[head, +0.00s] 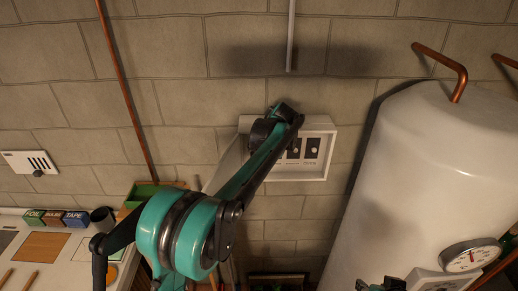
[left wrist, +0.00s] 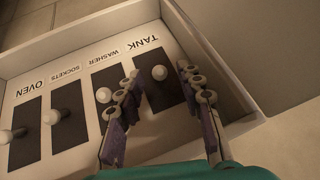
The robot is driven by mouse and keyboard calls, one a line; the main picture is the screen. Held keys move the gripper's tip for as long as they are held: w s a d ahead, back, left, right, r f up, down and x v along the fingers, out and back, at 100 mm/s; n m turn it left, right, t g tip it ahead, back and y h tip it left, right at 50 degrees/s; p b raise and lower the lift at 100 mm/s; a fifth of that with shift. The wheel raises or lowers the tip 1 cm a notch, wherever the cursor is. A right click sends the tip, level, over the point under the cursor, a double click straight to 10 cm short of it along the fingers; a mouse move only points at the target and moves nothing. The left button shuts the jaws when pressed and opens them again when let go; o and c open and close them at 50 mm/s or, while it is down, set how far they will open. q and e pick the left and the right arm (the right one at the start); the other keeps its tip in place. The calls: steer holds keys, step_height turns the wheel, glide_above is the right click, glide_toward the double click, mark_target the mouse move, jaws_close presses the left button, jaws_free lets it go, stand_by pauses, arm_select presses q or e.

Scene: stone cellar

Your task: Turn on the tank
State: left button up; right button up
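A white switch box (head: 323,127) is mounted on the block wall, partly hidden behind my left arm in the head view. In the left wrist view, its panel has a row of dark plates with pale knobs, labelled OVEN, SOCKETS, WASHER and TANK. The TANK switch (left wrist: 159,73) is the rightmost one. I cannot tell whether it is on or off. My left gripper (left wrist: 160,86) is open, with one finger on each side of the TANK knob and no clear contact. The white tank (head: 400,180) stands right of the box.
Copper pipes (head: 440,62) leave the tank's top, and a round gauge (head: 470,256) is on its lower front. A workbench (head: 75,250) with small boxes is at the lower left. The raised rim of the box (left wrist: 215,75) is close to my left gripper's right finger.

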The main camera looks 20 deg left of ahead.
arm_select(q)
steer(key=v, duration=1.2)
